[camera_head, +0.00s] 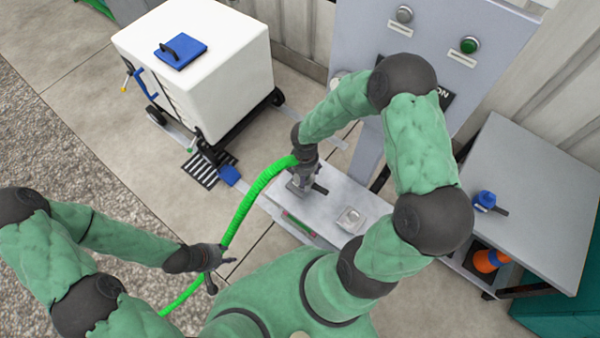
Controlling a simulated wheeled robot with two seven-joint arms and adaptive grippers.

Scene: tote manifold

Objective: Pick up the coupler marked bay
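A bright green hose (243,212) runs from beside my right gripper down to the lower left, passing my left gripper. My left gripper (222,275) is at the lower left, beside the hose; its dark fingers look spread, and they hide a short stretch of it. My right gripper (305,186) points down over the grey bench at the hose's upper end. A grey fitting seems to be there, but the wrist and fingers merge with it, so the grip is unclear. No marking "bay" is readable. A blue fitting with a black part (487,201) lies on the right table.
The narrow grey bench (372,203) carries a small clear-looking block (350,219). A white wheeled tote (205,75) with a blue lid stands at upper left. A grey panel (440,65) rises behind. An orange object (487,261) sits under the right table (545,190).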

